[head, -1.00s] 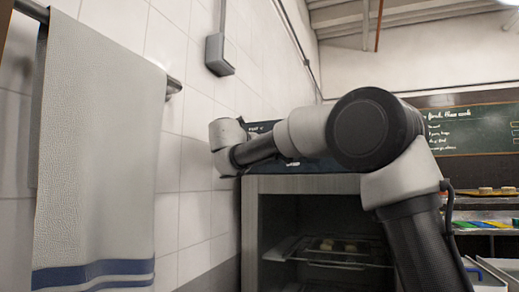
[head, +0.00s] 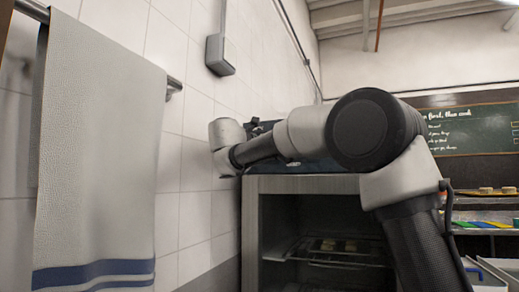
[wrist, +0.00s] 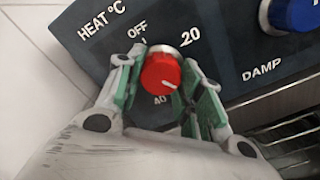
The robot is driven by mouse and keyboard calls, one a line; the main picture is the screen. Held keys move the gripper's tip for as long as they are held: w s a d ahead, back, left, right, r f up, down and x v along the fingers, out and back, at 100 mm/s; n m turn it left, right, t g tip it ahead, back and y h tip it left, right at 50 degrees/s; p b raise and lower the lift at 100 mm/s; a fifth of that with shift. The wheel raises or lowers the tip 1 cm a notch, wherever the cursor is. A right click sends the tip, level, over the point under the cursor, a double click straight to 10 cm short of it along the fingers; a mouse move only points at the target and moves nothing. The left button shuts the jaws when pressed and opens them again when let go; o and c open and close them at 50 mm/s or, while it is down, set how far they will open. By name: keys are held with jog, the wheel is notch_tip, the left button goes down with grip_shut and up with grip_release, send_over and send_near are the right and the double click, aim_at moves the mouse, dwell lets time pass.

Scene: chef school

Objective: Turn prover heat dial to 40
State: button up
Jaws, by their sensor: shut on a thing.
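The red heat dial (wrist: 158,70) sits on the dark control panel (wrist: 95,55) in the wrist view. Its white pointer line points down and right, between the 20 and 40 marks. OFF is printed above it, 20 at its upper right and 40 just below it. My gripper (wrist: 162,66) is shut on the dial, with a green-padded finger on either side. In the head view the prover (head: 300,184) stands against the tiled wall. My arm reaches across its top there, and the dial is hidden.
A blue damp dial (wrist: 292,14) is on the same panel at upper right. A wire rack (wrist: 290,135) shows below it. In the head view a towel (head: 95,150) hangs on a wall rail at left, and a wall box (head: 220,55) is above my arm.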

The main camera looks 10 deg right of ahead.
jog(key=m, duration=1.2)
jog(key=shift+m, duration=0.4)
dwell(0.3)
jog(key=o, duration=1)
jog(key=shift+s+a+r, duration=0.1)
jog(key=v, duration=1.1)
jog(key=shift+s+a, duration=0.2)
jog(key=shift+s, duration=0.1)
